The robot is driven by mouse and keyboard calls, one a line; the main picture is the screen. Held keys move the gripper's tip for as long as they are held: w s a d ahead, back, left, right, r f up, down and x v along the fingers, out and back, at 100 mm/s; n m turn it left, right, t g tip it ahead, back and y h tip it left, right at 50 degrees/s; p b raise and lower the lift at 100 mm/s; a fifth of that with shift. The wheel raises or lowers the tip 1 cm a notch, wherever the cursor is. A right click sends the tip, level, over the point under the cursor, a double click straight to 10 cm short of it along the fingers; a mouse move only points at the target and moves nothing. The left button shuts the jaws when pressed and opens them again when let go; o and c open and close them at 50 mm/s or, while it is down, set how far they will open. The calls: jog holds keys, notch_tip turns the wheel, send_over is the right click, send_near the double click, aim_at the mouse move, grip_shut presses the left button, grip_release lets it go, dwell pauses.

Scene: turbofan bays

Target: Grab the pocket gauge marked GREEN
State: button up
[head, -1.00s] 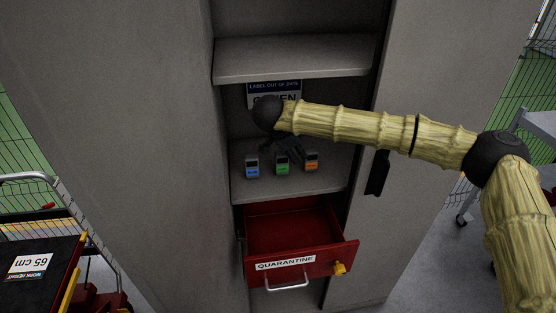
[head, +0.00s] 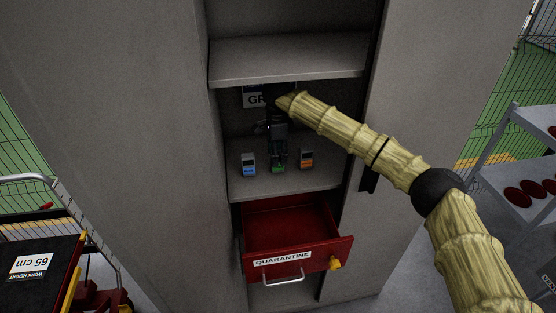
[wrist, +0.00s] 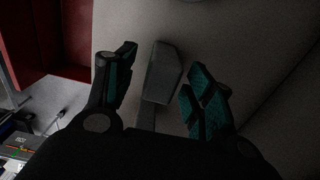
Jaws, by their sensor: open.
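The gauge with the green label (head: 278,168) stands on the cabinet shelf, between the blue-labelled gauge (head: 249,164) and the orange-labelled gauge (head: 307,159). My gripper (head: 278,151) is over the green one and hides its upper part. In the wrist view, my gripper (wrist: 158,75) is open, with teal-padded fingers on either side of a grey gauge body (wrist: 163,70). Its label does not show there. Small gaps appear between the fingers and the body; whether either finger touches it I cannot tell.
Below the shelf (head: 240,188), a red drawer marked QUARANTINE (head: 284,260) is pulled out. Another shelf (head: 290,60) is above my gripper. A sign (head: 254,98) on the back wall is partly hidden by my arm. A cart (head: 40,265) stands left, a grey rack (head: 520,150) right.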

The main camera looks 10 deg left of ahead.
jog(key=shift+f+p, duration=1.15)
jog(key=shift+p, duration=0.1)
jog(key=shift+w+f+p, duration=0.15)
jog(key=shift+f+p, duration=0.45)
jog(key=shift+f, duration=0.85)
grip_shut()
